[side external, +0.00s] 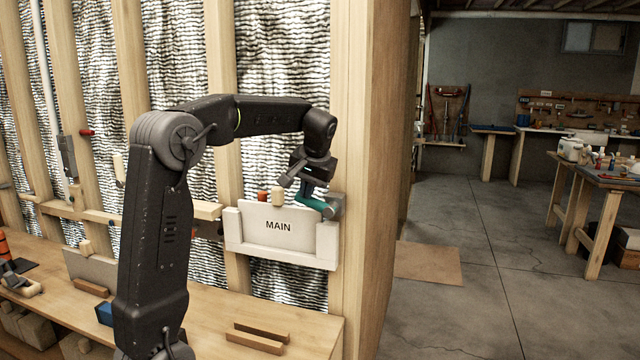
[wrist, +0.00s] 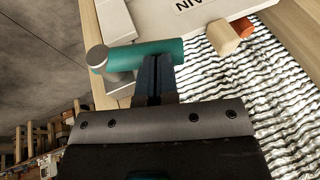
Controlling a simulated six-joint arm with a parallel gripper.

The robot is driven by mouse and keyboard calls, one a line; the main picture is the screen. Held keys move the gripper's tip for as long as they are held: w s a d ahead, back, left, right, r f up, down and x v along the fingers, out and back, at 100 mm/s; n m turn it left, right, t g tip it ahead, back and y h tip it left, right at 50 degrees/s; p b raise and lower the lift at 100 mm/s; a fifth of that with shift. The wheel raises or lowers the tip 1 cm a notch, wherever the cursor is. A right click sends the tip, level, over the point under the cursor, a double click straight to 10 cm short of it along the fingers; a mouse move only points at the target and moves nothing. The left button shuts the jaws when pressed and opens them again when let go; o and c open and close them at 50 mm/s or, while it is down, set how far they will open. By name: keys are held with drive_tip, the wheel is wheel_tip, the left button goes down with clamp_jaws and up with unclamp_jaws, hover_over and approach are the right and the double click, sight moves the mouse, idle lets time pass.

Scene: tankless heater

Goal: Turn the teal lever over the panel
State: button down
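The teal lever (wrist: 125,58) lies across the upper middle of the wrist view, with a grey round cap at its left end. In the side view the teal lever (side external: 312,204) sits at the top right corner of the white MAIN panel (side external: 255,242), which also shows in the wrist view (wrist: 190,15). My gripper (wrist: 157,60) has its two dark fingers together with only a thin slit between them. Their tips overlap the lever's lower edge in the wrist view; whether they touch is unclear. In the side view my gripper (side external: 302,190) is just above the lever.
A beige peg (side external: 278,196) and an orange-red peg (side external: 262,196) stand at the panel's top edge, left of the lever. A wooden stud wall (side external: 375,130) rises close on the right. A wooden bench (side external: 220,310) with loose blocks lies below.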

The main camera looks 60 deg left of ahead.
drive_tip(key=shift+s+a+f+t+h, duration=0.4)
drive_tip(key=shift+f+t+h, duration=0.2)
drive_tip(key=shift+t+h, duration=0.15)
drive_tip(key=shift+s+f, duration=0.1)
drive_tip(key=shift+f, duration=0.25)
drive_tip(key=shift+s+a+f, duration=0.1)
drive_tip(key=shift+a+f, duration=0.05)
drive_tip(key=shift+f, duration=0.05)
drive_tip(key=a+v, duration=0.1)
drive_tip(key=v, duration=1.3)
drive_tip(key=shift+s+r, duration=0.25)
drive_tip(key=shift+s, duration=0.2)
drive_tip(key=s+d+f+m+t+h, duration=0.1)
drive_tip(key=s+d+f, duration=0.3)
drive_tip(key=d, duration=0.5)
drive_tip(key=s+d+f+m+t+h, duration=0.1)
drive_tip(key=s+d+f+m, duration=0.2)
drive_tip(key=d+f, duration=0.5)
drive_tip(key=s+d+f+m+t+h, duration=0.1)
drive_tip(key=s+d+f+m, duration=0.3)
drive_tip(key=d, duration=0.7)
wheel_tip(320, 180, down, 2)
drive_tip(key=shift+s+f+t, duration=0.1)
drive_tip(key=shift+s+t, duration=0.3)
drive_tip(key=shift+t, duration=0.05)
